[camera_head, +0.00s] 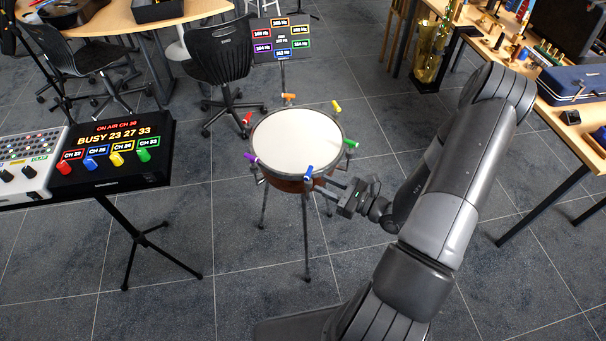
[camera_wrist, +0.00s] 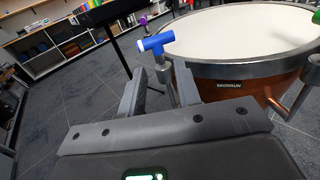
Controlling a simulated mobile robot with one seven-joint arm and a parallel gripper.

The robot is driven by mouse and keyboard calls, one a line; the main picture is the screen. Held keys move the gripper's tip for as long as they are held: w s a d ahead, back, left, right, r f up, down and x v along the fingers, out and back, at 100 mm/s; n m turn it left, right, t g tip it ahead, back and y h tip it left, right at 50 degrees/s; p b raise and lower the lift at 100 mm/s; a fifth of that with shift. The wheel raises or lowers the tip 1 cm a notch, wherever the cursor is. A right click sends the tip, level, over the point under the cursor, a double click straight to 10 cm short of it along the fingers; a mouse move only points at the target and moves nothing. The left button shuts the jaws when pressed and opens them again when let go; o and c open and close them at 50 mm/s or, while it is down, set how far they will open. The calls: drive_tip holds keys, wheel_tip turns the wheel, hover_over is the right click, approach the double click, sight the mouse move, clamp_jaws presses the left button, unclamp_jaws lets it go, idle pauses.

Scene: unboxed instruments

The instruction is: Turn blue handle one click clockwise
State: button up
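The blue handle (camera_head: 309,171) is a T-shaped key with a pale end on the near rim of a round drum (camera_head: 296,143). In the wrist view the blue handle (camera_wrist: 153,43) stands upright, its crossbar slanting up to the right. My gripper (camera_head: 327,183) is just to the right of it and below in the head view. In the wrist view my gripper (camera_wrist: 161,82) is open, its two fingers apart and the handle's bar ahead of and above them. The metal post under the handle shows between the fingers. Whether a finger touches anything cannot be told.
Purple (camera_head: 250,157), red (camera_head: 247,118), orange (camera_head: 288,97), yellow (camera_head: 336,106) and green (camera_head: 351,143) handles ring the drum. A frequency display (camera_head: 282,41) stands behind. A mixer panel (camera_head: 112,155) with coloured knobs is at left. Tables are at right.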

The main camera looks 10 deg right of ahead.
sight(303, 175)
drive_tip(key=x, duration=0.8)
clamp_jaws()
